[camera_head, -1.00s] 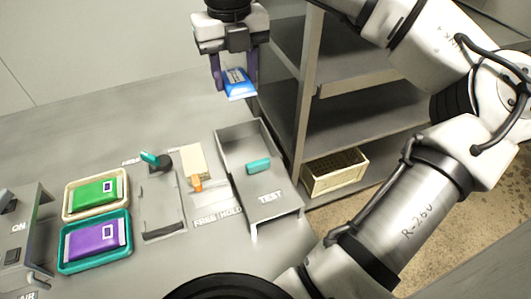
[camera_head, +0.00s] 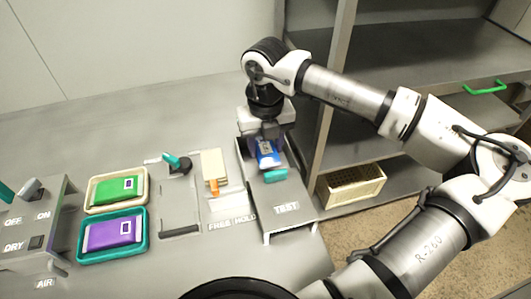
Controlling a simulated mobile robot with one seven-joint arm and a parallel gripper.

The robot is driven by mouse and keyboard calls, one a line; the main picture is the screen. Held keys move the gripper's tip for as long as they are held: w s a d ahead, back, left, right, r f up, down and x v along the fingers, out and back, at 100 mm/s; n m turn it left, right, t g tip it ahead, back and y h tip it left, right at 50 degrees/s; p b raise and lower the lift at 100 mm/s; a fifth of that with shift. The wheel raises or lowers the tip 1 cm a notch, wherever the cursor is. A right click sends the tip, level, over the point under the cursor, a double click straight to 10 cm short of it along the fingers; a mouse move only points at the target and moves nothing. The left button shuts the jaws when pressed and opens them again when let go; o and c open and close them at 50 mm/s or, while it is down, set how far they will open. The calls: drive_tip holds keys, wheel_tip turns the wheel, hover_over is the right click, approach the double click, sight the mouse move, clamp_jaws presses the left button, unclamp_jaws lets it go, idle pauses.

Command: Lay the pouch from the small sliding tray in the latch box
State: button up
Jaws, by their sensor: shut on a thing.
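My gripper (camera_head: 264,142) is shut on a blue pouch (camera_head: 267,158) with a pale label. It points down at the open back part of a grey box marked TEST (camera_head: 286,209). The pouch is at or just above that opening, behind a teal handle (camera_head: 275,176) on the box's top. Whether the pouch touches the box floor cannot be told. My gripper hides much of the opening. Left of this box is an orange lever (camera_head: 214,187) by a cream plate, with FREE and HOLD lettering below. Which part is the small sliding tray is unclear.
A green pouch lies in a cream tray (camera_head: 146,199) and a purple pouch in a teal tray (camera_head: 80,251), both on the left. A switch panel (camera_head: 38,232) stands at far left. Shelving with a cream basket (camera_head: 350,199) is at the right. The back counter is clear.

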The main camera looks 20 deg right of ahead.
sight(265, 148)
drive_tip(key=shift+f, duration=1.9)
drive_tip(key=shift+f, duration=0.15)
drive_tip(key=o, duration=1)
drive_tip(key=shift+r+p, duration=0.3)
drive_tip(key=shift+r, duration=0.05)
wheel_tip(265, 148, up, 12)
drive_tip(key=shift+f+b, duration=0.15)
drive_tip(key=shift+b, duration=0.8)
drive_tip(key=shift+s, duration=0.1)
